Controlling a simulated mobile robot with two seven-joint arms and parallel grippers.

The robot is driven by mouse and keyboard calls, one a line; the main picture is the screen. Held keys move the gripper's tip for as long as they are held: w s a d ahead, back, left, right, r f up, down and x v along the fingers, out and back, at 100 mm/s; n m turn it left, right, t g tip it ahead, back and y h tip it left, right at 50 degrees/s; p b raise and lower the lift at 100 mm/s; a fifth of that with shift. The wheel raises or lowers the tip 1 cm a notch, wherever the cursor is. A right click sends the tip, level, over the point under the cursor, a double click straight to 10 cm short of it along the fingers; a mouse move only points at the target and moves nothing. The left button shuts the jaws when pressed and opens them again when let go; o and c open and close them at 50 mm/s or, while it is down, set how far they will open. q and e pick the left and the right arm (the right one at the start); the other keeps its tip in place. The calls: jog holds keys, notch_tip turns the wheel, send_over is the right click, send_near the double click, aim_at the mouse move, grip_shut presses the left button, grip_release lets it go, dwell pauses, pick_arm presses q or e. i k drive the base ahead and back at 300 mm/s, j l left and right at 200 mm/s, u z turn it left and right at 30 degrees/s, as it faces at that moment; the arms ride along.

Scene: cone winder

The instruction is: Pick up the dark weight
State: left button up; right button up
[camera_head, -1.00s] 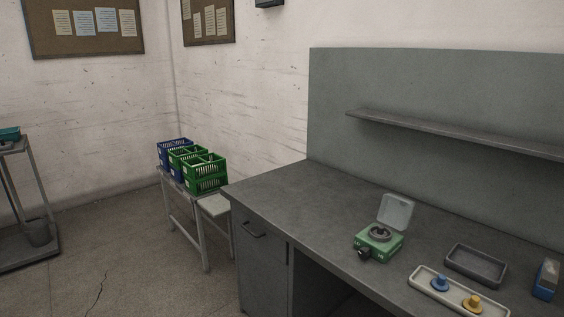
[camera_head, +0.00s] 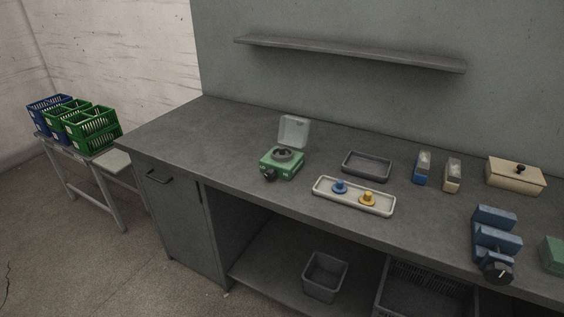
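A small green device (camera_head: 281,167) stands on the grey workbench with its clear lid (camera_head: 294,131) raised. A dark grey round piece (camera_head: 283,154) sits on top of the device; it may be the dark weight, but it is too small to tell. A dark knob (camera_head: 268,175) is on the device's front. A pale tray (camera_head: 382,209) beside the device holds a blue knobbed piece (camera_head: 340,187) and a yellow knobbed piece (camera_head: 367,198). Neither of my grippers is in view.
The workbench (camera_head: 225,143) is clear left of the device. Behind the pale tray lies an empty dark tray (camera_head: 367,166). To the right are two small blocks (camera_head: 422,168), a cream lidded box (camera_head: 515,175) and a blue clamp-like device (camera_head: 495,240). A shelf (camera_head: 350,54) hangs above.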

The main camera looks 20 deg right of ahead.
aim_at(282, 153)
jog(key=z, duration=0.6)
jog(key=i+j+z, duration=0.25)
jog(key=z, duration=0.15)
jog(key=i+j+z, duration=0.15)
jog(key=j+z, duration=0.3)
